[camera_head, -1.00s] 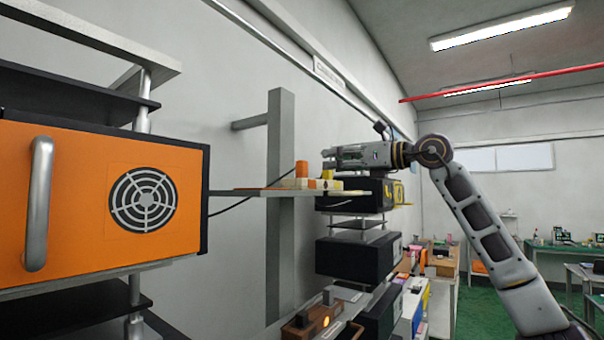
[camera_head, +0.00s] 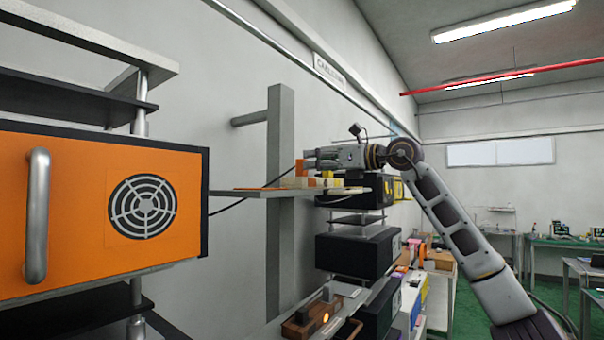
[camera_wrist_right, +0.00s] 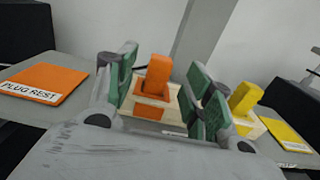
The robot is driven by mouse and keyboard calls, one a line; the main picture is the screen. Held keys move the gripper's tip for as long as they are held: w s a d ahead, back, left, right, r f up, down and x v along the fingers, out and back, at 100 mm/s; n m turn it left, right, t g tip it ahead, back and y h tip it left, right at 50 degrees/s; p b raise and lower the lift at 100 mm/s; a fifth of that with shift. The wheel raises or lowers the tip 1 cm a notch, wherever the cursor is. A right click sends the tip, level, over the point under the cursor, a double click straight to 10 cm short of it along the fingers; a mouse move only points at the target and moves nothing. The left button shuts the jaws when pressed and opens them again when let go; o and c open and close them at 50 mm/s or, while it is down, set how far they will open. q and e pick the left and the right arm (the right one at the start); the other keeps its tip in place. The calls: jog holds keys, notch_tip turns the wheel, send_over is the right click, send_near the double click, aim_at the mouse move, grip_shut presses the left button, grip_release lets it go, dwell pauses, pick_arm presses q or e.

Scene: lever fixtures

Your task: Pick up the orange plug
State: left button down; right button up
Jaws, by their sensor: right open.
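The orange plug (camera_wrist_right: 157,76) stands upright in a pale holder (camera_wrist_right: 172,104) with an orange front, seen in the right wrist view. In the head view the plug (camera_head: 299,168) shows small on the shelf. My right gripper (camera_wrist_right: 165,95) is open, its green-padded fingers on either side of the plug with gaps left and right. In the head view the right gripper (camera_head: 308,160) reaches in from the right, beside the plug. Whether the fingers touch it cannot be told. My left gripper is not in view.
A yellow plug (camera_wrist_right: 245,98) stands to the right, near my right finger. An orange pad marked PLUG REST (camera_wrist_right: 45,82) lies on the shelf (camera_head: 250,193) at left. A large orange box with a handle (camera_head: 80,210) fills the head view's left side.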

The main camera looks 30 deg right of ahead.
aim_at(299, 171)
jog(key=shift+p+x, duration=0.7)
jog(key=shift+x, duration=0.6)
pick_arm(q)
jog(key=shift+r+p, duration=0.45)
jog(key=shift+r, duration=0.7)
pick_arm(e)
jog(key=shift+x, duration=1.25)
jog(key=shift+d+f, duration=0.1)
jog(key=c, duration=1.1)
